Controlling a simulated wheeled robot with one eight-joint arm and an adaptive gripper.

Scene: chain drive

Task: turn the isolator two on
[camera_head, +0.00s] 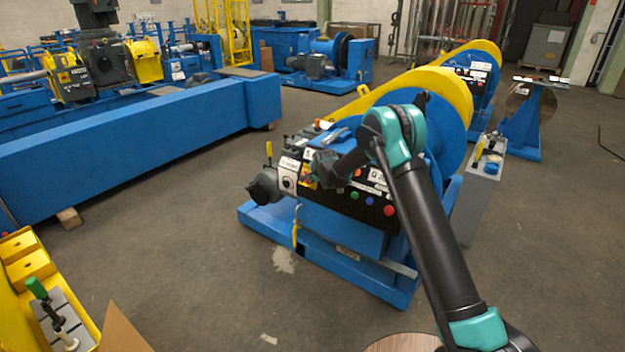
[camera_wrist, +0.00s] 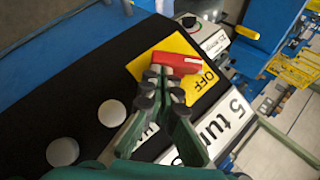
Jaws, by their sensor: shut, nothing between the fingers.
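The isolator is a red handle (camera_wrist: 182,64) on a yellow plate (camera_wrist: 162,52) marked OFF, set in a black panel. I cannot read a number two on it. In the head view the yellow plate (camera_head: 308,178) shows on the front panel of the blue machine, partly hidden by my gripper. My gripper (camera_wrist: 164,82) is shut and empty. Its fingertips are at the near edge of the red handle; I cannot tell whether they touch it. In the head view my gripper (camera_head: 320,174) is in front of the panel, and its fingers are hard to make out.
Two round white knobs or buttons (camera_wrist: 112,113) (camera_wrist: 62,152) sit left of the plate. A white "5 tu…" label (camera_wrist: 228,118) lies to the right. Green, blue and red buttons (camera_head: 389,211) are on the panel. A grey pedestal (camera_head: 479,205) stands right of the machine; open floor lies in front.

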